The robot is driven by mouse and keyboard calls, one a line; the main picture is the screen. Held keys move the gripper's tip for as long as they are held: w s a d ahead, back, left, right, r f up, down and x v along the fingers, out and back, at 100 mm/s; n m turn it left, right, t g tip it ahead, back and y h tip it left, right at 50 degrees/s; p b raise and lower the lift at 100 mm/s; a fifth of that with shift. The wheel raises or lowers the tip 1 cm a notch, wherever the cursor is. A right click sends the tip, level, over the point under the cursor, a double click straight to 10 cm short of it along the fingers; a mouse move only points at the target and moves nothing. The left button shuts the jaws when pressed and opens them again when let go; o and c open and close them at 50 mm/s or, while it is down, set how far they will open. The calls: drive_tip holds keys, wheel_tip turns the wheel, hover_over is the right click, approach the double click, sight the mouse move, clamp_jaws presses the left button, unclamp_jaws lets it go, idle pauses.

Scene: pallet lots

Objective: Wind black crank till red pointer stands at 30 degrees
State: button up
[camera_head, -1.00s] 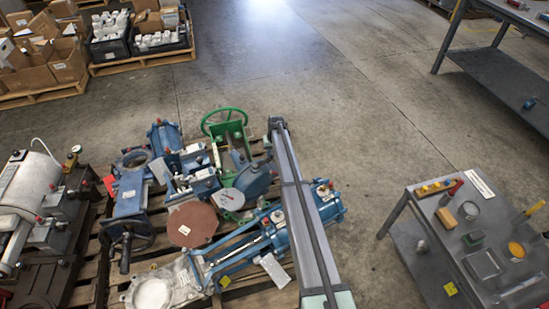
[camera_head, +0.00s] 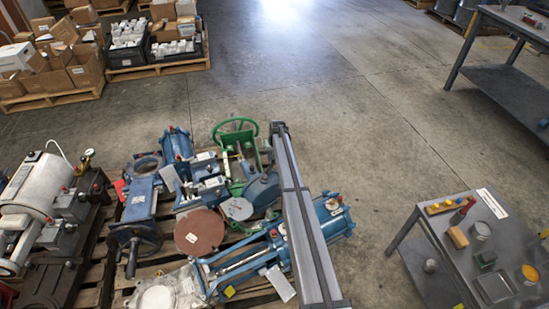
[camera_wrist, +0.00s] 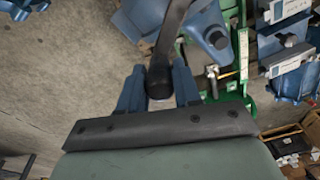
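The black crank (camera_wrist: 180,22) shows in the wrist view as a dark arm ending in a rounded grip (camera_wrist: 159,83). My gripper (camera_wrist: 160,75) has one blue finger on each side of this grip, which fills the gap, so it looks shut on it. The crank is beside a blue gear housing (camera_head: 263,189). In the head view my grey arm hides the gripper and crank. A pale round plate (camera_head: 237,208) lies left of the housing and may be the dial. I cannot make out a red pointer or its angle.
A green handwheel frame (camera_head: 236,134) stands close beside the housing, among several blue valves on a wooden pallet. A brown disc (camera_head: 199,231) lies to the left. A grey table (camera_head: 412,226) with small items stands right. The floor between is clear.

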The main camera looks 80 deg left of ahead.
drive_tip(key=o, duration=0.3)
drive_tip(key=shift+o, duration=0.2)
drive_tip(key=shift+r, duration=0.1)
drive_tip(key=shift+w+d+r, duration=0.1)
drive_tip(key=shift+d+r, duration=0.05)
drive_tip(key=shift+r, duration=1)
drive_tip(key=shift+w+d+r, duration=0.1)
drive_tip(key=shift+d+r, duration=0.1)
drive_tip(key=shift+r, duration=0.9)
drive_tip(key=shift+d+r, duration=0.15)
drive_tip(key=shift+r, duration=1)
drive_tip(key=shift+d, duration=0.1)
